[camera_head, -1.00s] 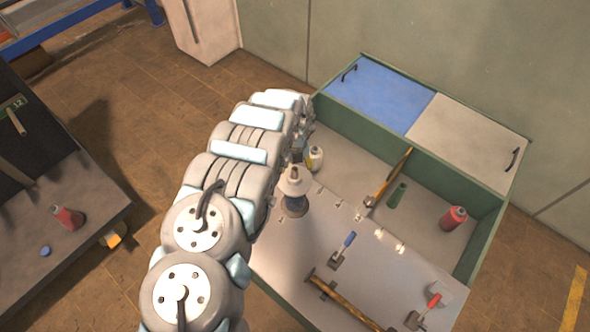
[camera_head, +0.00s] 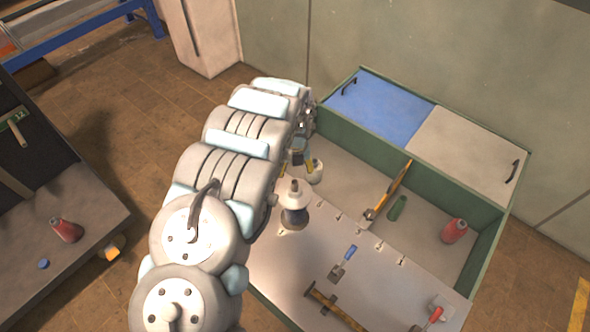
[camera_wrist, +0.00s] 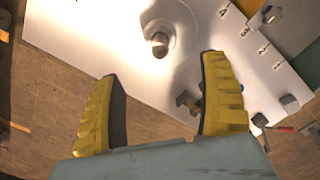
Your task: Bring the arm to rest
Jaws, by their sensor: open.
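My arm (camera_head: 225,165) reaches up from the bottom of the head view, over the left side of a green workbench box (camera_head: 490,245). In the wrist view my gripper (camera_wrist: 158,68) has its two yellow fingers wide apart, with nothing between them. A white-topped, dark-bodied object (camera_head: 295,205) stands on the bench panel beside the arm. A round white piece with a knob (camera_wrist: 160,42) shows beyond the fingers in the wrist view.
The panel holds a blue-handled tool (camera_head: 346,259), a hammer (camera_head: 335,305) and a red-handled tool (camera_head: 437,314). The box's recess holds a yellow-handled tool (camera_head: 390,190), a green item (camera_head: 398,208) and a red bottle (camera_head: 453,231). A dark table (camera_head: 100,215) stands left, with floor between.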

